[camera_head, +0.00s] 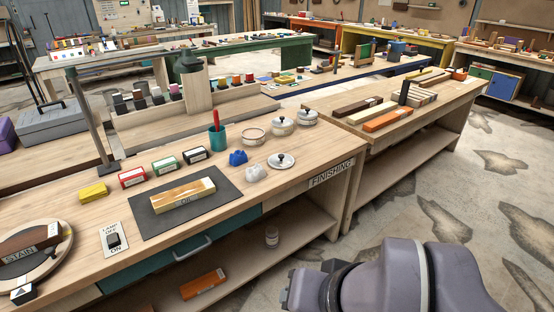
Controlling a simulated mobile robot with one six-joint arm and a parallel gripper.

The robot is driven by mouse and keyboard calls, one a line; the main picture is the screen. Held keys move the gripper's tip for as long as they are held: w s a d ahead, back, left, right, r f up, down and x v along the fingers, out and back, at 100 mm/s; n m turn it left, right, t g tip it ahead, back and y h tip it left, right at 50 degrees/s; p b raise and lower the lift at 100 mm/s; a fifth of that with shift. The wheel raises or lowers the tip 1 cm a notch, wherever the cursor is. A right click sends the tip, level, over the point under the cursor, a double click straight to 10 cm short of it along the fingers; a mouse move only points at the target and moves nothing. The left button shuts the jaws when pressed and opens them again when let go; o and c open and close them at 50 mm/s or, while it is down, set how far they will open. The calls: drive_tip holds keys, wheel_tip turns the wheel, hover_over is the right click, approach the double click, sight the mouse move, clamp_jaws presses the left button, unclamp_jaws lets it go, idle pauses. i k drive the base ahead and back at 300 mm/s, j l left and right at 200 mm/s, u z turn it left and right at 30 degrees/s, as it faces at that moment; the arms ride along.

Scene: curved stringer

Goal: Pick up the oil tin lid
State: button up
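A round, light-coloured lid with a dark knob (281,161) lies flat on the bench at the right end, in front of the tins. Just left of it stands a round tin that looks open on top (253,137). Behind it stand two tins with knobbed lids on, a middle one (283,127) and a right one (306,118). Tin labels are too small to read, so I cannot tell which holds oil. Only a grey-purple part of my arm shows at the bottom right; my gripper is not in view.
The finishing bench (270,205) holds a white crumpled cloth (256,173), a blue one (238,158), a teal cup with a red handle (216,139) and a dark mat (160,222) bearing a wood block. A second bench (372,138) adjoins at the right. Floor is open at right.

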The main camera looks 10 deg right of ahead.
sight(278, 160)
drive_tip(key=i+l+u, duration=0.65)
drive_tip(key=l+u, duration=0.25)
drive_tip(key=i+l+u, duration=0.2)
drive_tip(key=l+u, duration=0.2)
drive_tip(key=i+l+u, duration=0.1)
drive_tip(key=l+u, duration=0.35)
drive_tip(key=l, duration=0.25)
drive_tip(key=l+u, duration=0.45)
drive_tip(key=l, duration=0.15)
drive_tip(key=k+l+u, duration=0.1)
drive_tip(key=l+u, duration=0.35)
drive_tip(key=l, duration=0.2)
drive_tip(key=k+l+u, duration=0.15)
drive_tip(key=l+u, duration=0.3)
drive_tip(key=l, duration=0.15)
